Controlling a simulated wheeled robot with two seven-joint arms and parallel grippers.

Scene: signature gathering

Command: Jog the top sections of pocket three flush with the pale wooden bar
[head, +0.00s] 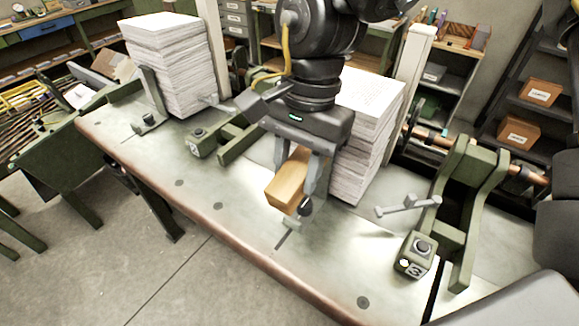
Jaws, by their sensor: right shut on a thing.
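My right gripper (297,198) comes down from the top middle and is shut on the pale wooden bar (286,183). The bar is held between the fingers just above the metal table, at the left side of a tall stack of white paper sections (366,135). The gripper and arm hide part of this stack's near left side and top. I cannot tell whether the bar touches the sheets. A green box with a round button and a label that looks like a 3 (414,258) stands to the right. My left gripper is not in view.
Another tall paper stack (170,62) stands at the back left against a metal upright. A green button box (199,140) and a green frame (470,205) with a lever sit on the metal table (225,225). The table's front strip is mostly clear.

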